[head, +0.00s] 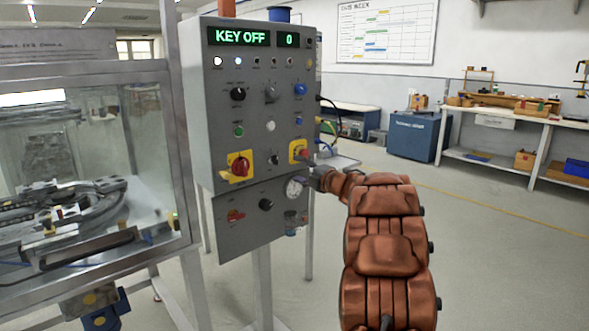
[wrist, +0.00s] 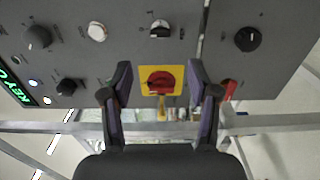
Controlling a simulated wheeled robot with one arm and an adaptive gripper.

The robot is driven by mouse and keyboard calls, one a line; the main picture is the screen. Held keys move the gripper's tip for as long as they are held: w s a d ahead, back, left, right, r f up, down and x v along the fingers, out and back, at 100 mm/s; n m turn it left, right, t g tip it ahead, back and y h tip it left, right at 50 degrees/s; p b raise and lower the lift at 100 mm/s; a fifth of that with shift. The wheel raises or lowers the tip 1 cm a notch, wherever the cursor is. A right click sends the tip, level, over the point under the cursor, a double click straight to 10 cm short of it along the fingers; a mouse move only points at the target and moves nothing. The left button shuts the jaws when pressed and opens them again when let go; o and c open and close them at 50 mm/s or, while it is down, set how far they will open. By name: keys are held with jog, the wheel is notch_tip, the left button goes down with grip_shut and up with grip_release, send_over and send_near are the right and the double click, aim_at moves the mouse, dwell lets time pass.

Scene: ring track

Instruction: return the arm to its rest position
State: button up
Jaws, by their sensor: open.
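My copper-coloured arm reaches forward in the head view toward the grey control panel (head: 220,120). My gripper (head: 298,188) is at its far end, small and partly in front of the panel's lower right. In the wrist view my gripper (wrist: 160,82) is open, its two dark fingers apart and nothing held. Between the fingers in that view lies a red rotary switch on a yellow plate (wrist: 161,80), on the panel behind them. The same switch seems to be the lower left one in the head view (head: 239,167). I see no contact with it.
The panel display (head: 240,37) reads KEY OFF and 0. A glazed machine enclosure (head: 90,170) stands close at left. A blue cabinet (head: 418,136) and a workbench (head: 510,120) stand at the back right. The floor (head: 500,250) right of my arm is clear.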

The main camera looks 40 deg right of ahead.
jog(key=shift+s, duration=0.2)
dwell(0.5)
jog(key=s+a+f+m+g+h, duration=0.2)
jog(key=s+a+f+m+g, duration=0.2)
jog(key=s+a+m, duration=0.3)
jog(key=s+a+f+m+g+h, duration=0.1)
jog(key=s+a+f+m+g, duration=0.3)
jog(key=a, duration=0.5)
jog(key=s+a+f+m+g+h, duration=0.2)
jog(key=s+a+f+m+g, duration=0.35)
jog(key=a, duration=0.25)
jog(key=s+a+f+m+g+y, duration=0.1)
jog(key=s+a+f+g+y, duration=0.25)
jog(key=s+a, duration=0.9)
jog(key=s+a+f+m+g+y, duration=0.1)
jog(key=s+a+f+g+y, duration=0.2)
jog(key=s+a, duration=0.95)
jog(key=s+d+r+p, duration=0.1)
jog(key=r+p, duration=0.9)
jog(key=r, duration=0.1)
jog(key=s+d+r+h+p, duration=0.1)
jog(key=s+d+r+p, duration=0.1)
jog(key=r+p, duration=0.8)
jog(key=shift+s+d+r, duration=0.2)
jog(key=shift+d+r, duration=0.05)
jog(key=shift+r, duration=0.25)
